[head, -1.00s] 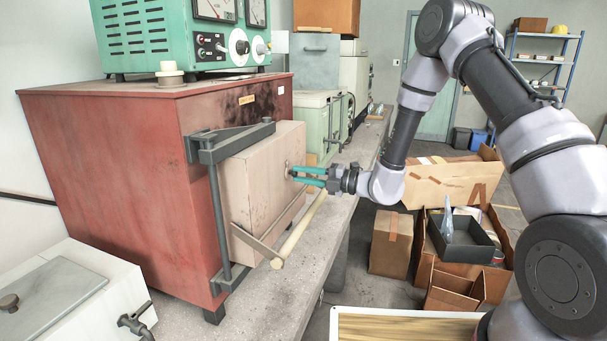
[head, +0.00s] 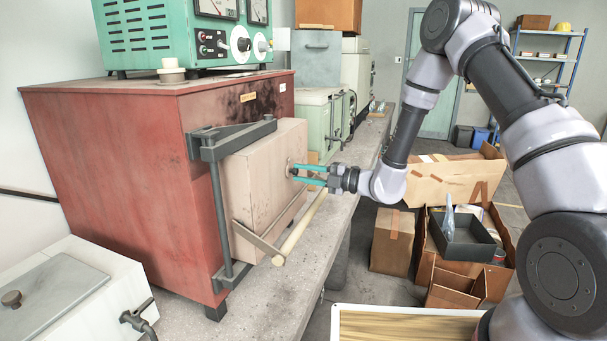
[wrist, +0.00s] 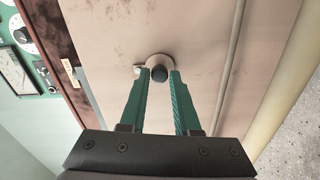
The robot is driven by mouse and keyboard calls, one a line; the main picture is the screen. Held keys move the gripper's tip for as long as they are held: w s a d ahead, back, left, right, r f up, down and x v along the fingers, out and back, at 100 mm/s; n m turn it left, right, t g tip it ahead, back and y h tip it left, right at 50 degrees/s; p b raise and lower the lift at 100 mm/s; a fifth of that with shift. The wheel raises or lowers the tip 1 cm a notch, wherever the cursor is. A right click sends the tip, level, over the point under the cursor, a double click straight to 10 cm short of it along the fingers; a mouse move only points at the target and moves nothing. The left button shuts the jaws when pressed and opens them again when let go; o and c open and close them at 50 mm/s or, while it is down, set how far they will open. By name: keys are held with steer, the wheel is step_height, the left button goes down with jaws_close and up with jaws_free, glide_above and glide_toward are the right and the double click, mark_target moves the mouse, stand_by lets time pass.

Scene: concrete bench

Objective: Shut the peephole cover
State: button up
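The peephole cover (wrist: 159,60) is a small round pale metal piece on the beige furnace door (head: 262,185). A dark round knob-like part (wrist: 158,75) shows at its lower edge, and a small light tab (wrist: 137,70) sits at its left. In the head view the cover is small and partly hidden by my fingers. My gripper (head: 294,173) is at the door face with its teal fingers apart. In the wrist view my gripper (wrist: 160,78) has one fingertip on each side of the dark part. Whether either finger touches it, I cannot tell.
The red furnace (head: 110,180) stands on the concrete bench (head: 270,310). A pale rod handle (head: 300,230) runs along the door below my gripper. A dark hinge bracket (head: 232,140) is at the door's left. Cardboard boxes (head: 392,242) stand on the floor at right.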

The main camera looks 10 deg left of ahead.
steer(key=shift+o, duration=1.2)
steer(key=v, duration=1)
steer(key=shift+d, duration=0.4)
steer(key=s+d+r+n+g+h, duration=0.25)
steer(key=s+r+n, duration=0.4)
steer(key=n, duration=0.35)
steer(key=s+d+r+n+g+h, duration=0.2)
steer(key=s+r+n+g+h, duration=0.15)
steer(key=s+r+n, duration=0.45)
steer(key=s+d+r+n+t+h, duration=0.3)
steer(key=d+r+n+t+h, duration=0.1)
steer(key=d+n, duration=0.5)
steer(key=s+d+r+n+t+h, duration=0.3)
steer(key=d+r+n+t+h, duration=0.1)
steer(key=d+r+n, duration=0.3)
steer(key=d+n+h, duration=0.1)
steer(key=d+n, duration=0.1)
steer(key=shift+s+d+n+t, duration=0.3)
steer(key=shift+d+n, duration=0.1)
